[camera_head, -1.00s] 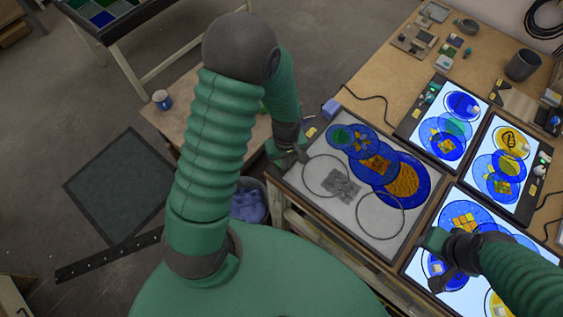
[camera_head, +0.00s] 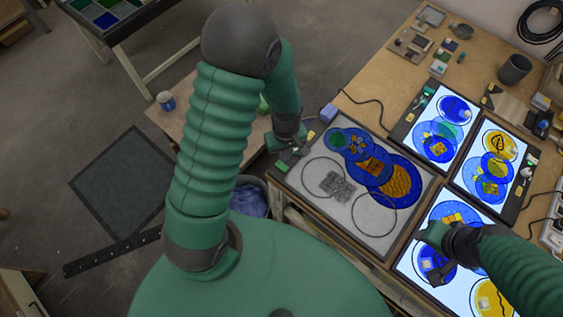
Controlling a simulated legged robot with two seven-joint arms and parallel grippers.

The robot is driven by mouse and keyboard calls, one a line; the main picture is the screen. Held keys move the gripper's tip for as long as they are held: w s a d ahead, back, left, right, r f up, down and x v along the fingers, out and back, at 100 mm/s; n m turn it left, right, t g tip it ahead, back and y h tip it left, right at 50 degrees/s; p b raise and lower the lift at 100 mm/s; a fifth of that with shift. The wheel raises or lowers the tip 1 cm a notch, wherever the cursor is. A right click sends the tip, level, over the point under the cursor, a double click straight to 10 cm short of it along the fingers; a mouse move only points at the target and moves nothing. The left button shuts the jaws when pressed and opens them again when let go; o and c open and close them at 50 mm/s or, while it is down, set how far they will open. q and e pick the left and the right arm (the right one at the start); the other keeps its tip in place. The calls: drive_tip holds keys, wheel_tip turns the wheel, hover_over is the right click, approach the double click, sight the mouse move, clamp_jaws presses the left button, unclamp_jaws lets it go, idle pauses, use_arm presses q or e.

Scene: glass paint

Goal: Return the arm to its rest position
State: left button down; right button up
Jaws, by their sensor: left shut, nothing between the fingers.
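My left arm comes in from the left, bent at the elbow. Its gripper (camera_head: 288,158) is shut and empty, near the left edge of the grey panel (camera_head: 392,236) that bears overlapping blue and orange glass discs (camera_head: 371,165). My right gripper (camera_head: 432,252) is over the nearest lit panel (camera_head: 405,266) at the lower right. Its fingers are too dark and small against the panel to tell whether they are open or shut.
Two more lit panels with painted discs, (camera_head: 441,125) and (camera_head: 494,168), lie behind on the wooden bench (camera_head: 392,65). A bin (camera_head: 250,197) with blue cloth is below my left gripper.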

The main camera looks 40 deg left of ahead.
use_arm(q)
drive_tip(key=shift+f, duration=0.1)
drive_tip(key=s+d+r+m+t+b, duration=0.2)
drive_tip(key=s+d+r+m+b, duration=0.2)
drive_tip(key=m+b, duration=0.4)
drive_tip(key=m, duration=0.3)
drive_tip(key=shift+s+r+t, duration=0.15)
drive_tip(key=shift+r+t, duration=0.15)
drive_tip(key=shift+r, duration=0.1)
drive_tip(key=shift+d, duration=0.15)
drive_tip(key=shift+s, duration=0.1)
drive_tip(key=shift+d, duration=0.15)
